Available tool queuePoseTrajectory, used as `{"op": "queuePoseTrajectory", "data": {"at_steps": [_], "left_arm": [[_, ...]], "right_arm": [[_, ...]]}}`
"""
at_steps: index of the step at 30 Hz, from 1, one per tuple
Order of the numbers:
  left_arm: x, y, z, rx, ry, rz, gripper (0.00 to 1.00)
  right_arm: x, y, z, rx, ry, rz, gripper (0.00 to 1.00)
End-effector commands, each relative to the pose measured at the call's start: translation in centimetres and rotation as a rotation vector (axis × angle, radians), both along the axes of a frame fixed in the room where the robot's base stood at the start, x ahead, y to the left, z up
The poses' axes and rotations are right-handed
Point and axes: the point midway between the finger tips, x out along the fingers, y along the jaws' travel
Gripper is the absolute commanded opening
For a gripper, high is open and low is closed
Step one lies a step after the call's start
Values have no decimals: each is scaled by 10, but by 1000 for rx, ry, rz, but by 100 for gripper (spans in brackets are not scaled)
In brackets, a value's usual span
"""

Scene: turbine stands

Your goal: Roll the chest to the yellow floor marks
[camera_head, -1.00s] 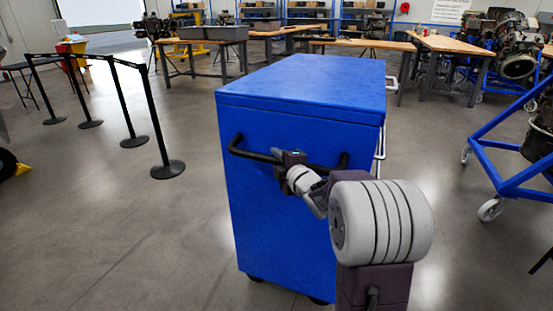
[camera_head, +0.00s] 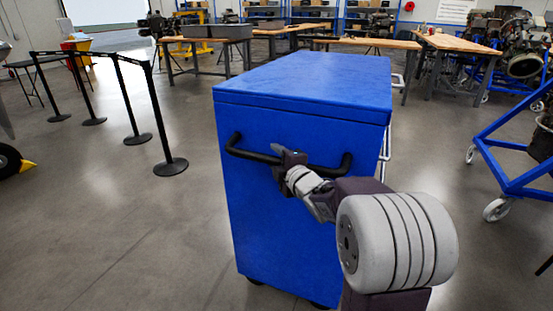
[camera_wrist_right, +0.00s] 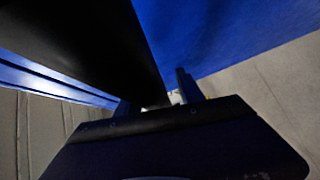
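The chest is a tall blue cabinet (camera_head: 265,205) standing upright on casters in front of me in the head view. A black bar handle (camera_head: 252,155) runs across its near face, just below the top. My right gripper (camera_head: 286,160) is at the middle of this handle. In the right wrist view the dark handle bar (camera_wrist_right: 95,45) passes between the fingers of the right gripper (camera_wrist_right: 158,97), which appear closed around it. My left gripper is not in view. I see no yellow floor marks in either view.
Black barrier posts (camera_head: 160,125) stand to the left. A blue wheeled stand (camera_head: 510,180) is at the right, apart from the chest. Wooden tables (camera_head: 365,43) stand behind. Grey floor (camera_head: 130,220) is open left of the chest. A black wheel with a yellow piece (camera_head: 28,165) is far left.

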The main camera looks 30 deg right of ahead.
Motion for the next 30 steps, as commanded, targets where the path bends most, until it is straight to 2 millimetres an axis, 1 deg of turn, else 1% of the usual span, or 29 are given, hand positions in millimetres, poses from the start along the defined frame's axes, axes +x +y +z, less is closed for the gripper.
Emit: {"op": "queuePoseTrajectory", "data": {"at_steps": [5, 8, 11, 15, 18, 21, 24, 30], "left_arm": [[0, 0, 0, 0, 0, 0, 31], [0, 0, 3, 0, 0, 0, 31], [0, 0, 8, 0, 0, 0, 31], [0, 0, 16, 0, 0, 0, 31], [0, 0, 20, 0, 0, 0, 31], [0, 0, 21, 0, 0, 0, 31], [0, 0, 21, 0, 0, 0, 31], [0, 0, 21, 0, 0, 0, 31]], "right_arm": [[0, 0, 1, 0, -2, -1, 45], [-8, 0, 4, -2, -4, -2, 45], [-27, 1, 9, -1, -4, -4, 45], [-59, 3, 13, -2, -3, -5, 45], [-77, 4, 15, -2, -3, -4, 45], [-87, 5, 15, -1, -4, -3, 45], [-90, 6, 14, 1, -2, -1, 45], [-90, 6, 14, 0, -2, -1, 45]]}}
